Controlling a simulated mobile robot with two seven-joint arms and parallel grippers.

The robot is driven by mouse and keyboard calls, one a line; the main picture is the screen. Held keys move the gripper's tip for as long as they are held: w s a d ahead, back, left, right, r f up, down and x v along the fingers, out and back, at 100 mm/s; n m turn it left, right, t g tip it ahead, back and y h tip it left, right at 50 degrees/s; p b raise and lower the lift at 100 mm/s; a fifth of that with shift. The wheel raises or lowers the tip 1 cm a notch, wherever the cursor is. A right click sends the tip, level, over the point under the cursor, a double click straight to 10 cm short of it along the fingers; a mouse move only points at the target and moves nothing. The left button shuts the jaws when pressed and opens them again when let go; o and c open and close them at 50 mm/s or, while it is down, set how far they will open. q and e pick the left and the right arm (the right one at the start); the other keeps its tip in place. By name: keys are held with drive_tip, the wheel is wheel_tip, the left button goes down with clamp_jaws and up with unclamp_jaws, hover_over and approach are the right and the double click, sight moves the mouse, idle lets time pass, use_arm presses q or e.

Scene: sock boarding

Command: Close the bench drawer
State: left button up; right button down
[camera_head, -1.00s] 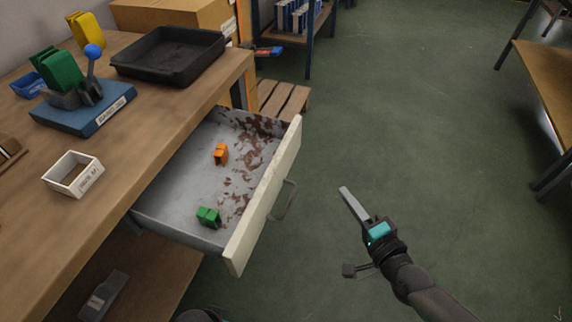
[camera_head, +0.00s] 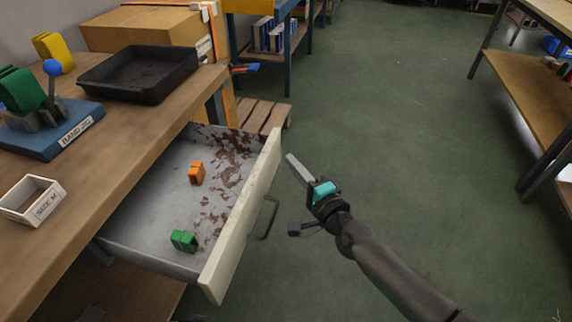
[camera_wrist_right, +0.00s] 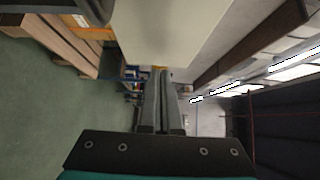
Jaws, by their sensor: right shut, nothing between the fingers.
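The bench drawer (camera_head: 243,222) is pulled out from under the wooden bench. Its pale front faces right, with a grey bar handle (camera_head: 266,218) on it. Inside lie an orange item (camera_head: 196,173) and a green item (camera_head: 183,241) on a stained grey floor. My right gripper (camera_head: 292,160) is shut and empty, just right of the far end of the drawer front. Whether it touches the front cannot be told. In the right wrist view its shut fingers (camera_wrist_right: 161,100) point ahead, and a pale panel, likely the drawer front (camera_wrist_right: 165,35), fills the upper middle. My left gripper is not in view.
On the bench (camera_head: 90,195) stand a black tray (camera_head: 140,75), a blue sock stand (camera_head: 55,135) and a small white box (camera_head: 32,200). A wooden pallet (camera_head: 262,117) lies beyond the drawer. Green floor to the right is clear up to another table (camera_head: 535,90).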

drive_tip(key=shift+w+a, duration=0.2)
drive_tip(key=shift+a, duration=0.3)
drive_tip(key=shift+w+a, duration=0.15)
drive_tip(key=shift+a, duration=0.3)
